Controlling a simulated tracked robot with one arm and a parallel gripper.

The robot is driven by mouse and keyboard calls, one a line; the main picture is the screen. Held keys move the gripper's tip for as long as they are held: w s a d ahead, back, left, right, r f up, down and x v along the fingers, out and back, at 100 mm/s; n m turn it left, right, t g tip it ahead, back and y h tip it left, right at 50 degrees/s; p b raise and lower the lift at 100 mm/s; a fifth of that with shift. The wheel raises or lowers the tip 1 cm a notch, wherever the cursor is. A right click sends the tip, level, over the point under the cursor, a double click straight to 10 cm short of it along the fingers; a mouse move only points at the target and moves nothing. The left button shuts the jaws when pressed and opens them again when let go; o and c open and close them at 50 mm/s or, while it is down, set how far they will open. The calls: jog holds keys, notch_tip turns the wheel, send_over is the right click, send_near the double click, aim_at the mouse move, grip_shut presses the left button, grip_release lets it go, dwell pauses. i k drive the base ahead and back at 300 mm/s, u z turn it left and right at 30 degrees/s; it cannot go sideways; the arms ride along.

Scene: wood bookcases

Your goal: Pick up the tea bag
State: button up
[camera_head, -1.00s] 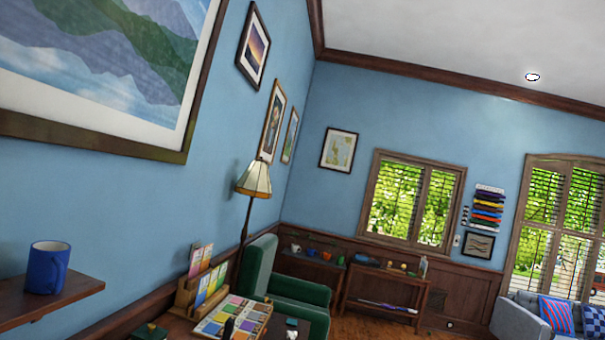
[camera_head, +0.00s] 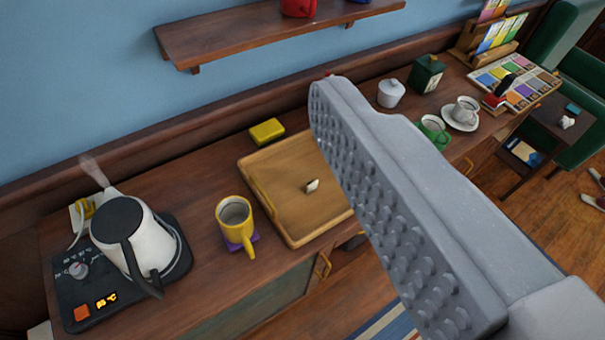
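A small pale piece (camera_head: 312,186), which looks like the tea bag, lies on the wooden tray (camera_head: 262,208) on the sideboard. It is too small to make out in detail. One grey, studded finger of my gripper (camera_head: 390,190) fills the right of the view, above and to the right of the tea bag. It hides the tray's right part. The studded pad is bare and nothing touches it, so my gripper is open and empty. The other finger is out of view.
A yellow mug (camera_head: 235,217) stands left of the tray, beside a kettle (camera_head: 130,235) on a dark base. A yellow box (camera_head: 267,131) is behind the tray. A white jar (camera_head: 391,93), green mug (camera_head: 434,130) and cup (camera_head: 464,112) stand farther right. A shelf (camera_head: 260,32) hangs above.

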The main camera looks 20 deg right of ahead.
aim_at(311, 187)
jog(key=u, duration=0.05)
jog(key=k, duration=1.05)
jog(key=z, duration=0.95)
jog(key=i, duration=1.4)
jog(key=u, duration=0.35)
